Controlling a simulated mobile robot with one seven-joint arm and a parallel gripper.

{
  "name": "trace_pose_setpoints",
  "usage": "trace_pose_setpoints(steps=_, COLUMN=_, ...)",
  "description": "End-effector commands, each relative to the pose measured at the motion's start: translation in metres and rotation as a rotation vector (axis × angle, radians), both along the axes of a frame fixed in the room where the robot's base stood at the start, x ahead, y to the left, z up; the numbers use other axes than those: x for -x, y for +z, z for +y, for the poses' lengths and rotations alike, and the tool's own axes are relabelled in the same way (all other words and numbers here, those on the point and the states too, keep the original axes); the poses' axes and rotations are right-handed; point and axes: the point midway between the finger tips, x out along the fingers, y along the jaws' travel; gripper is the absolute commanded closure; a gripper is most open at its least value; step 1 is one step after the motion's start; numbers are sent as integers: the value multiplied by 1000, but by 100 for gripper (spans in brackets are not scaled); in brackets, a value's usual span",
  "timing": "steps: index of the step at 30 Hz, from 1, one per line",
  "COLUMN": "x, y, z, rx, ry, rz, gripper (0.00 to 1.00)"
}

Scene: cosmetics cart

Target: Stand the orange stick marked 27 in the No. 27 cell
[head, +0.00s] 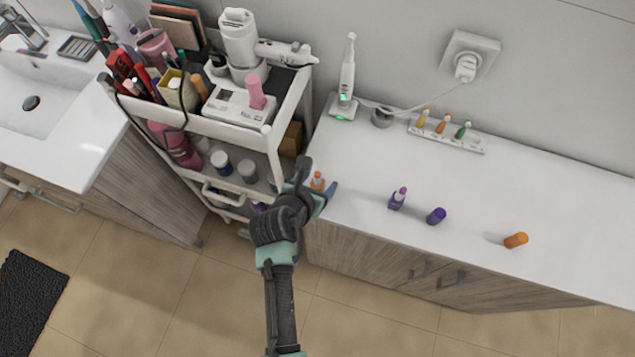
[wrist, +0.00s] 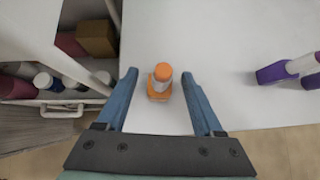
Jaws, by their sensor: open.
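An orange stick (head: 317,181) stands upright at the left end of the white counter; it also shows in the wrist view (wrist: 161,78) with a rounded orange top, pale collar and orange base. Its number cannot be read. My gripper (wrist: 159,74) is open, with one blue finger on each side of the stick and a visible gap to both. In the head view my gripper (head: 320,177) partly hides the stick. A white holder (head: 228,112) on the cart's top has a pink stick (head: 256,92) standing in it; its cell numbers are too small to read.
A purple stick (head: 397,199), a purple cap (head: 436,215) and an orange cap (head: 515,240) are on the counter. A white rack (head: 447,136) with small coloured pieces is at the wall. The crowded cart (head: 200,128) adjoins the counter's left end. The counter's middle is mostly clear.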

Motion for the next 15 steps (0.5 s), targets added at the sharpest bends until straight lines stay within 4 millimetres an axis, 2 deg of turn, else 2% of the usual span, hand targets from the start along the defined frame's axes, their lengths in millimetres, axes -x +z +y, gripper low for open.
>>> trace_pose_setpoints(steps=6, x=0, y=0, z=0, rx=-1, ry=0, rz=-1, gripper=31)
trace_pose_setpoints(steps=8, x=0, y=0, z=0, rx=-1, ry=0, rz=-1, gripper=40)
trace_pose_setpoints(steps=15, x=0, y=0, z=0, rx=-1, ry=0, rz=-1, gripper=83)
